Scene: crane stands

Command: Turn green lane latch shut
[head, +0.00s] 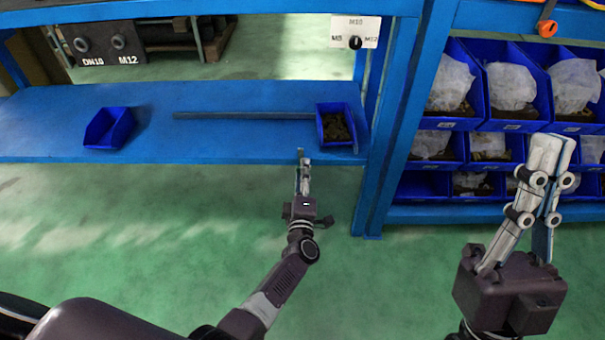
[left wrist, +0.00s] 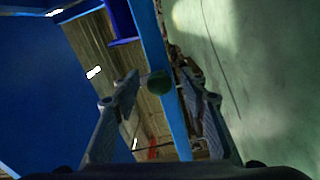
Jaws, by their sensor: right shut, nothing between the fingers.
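My left gripper (head: 303,155) is just in front of the blue bench's front edge, seen nearly edge-on in the head view. In the left wrist view its two fingers stand apart with nothing held. A round dark green knob (left wrist: 158,82), seemingly the green lane latch, shows between the fingertips, against a blue beam (left wrist: 155,45). I cannot tell how far it is from the fingers or which way it is turned. No green latch can be made out in the head view. My right gripper (head: 552,145) is raised at the right, shut and empty.
The blue bench (head: 230,140) carries an empty blue bin (head: 108,128), a bin of dark parts (head: 337,127) and a grey bar (head: 243,115). A selector plate (head: 355,31) hangs above. Blue bins with bagged parts (head: 510,85) fill the right rack. The green floor in front is clear.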

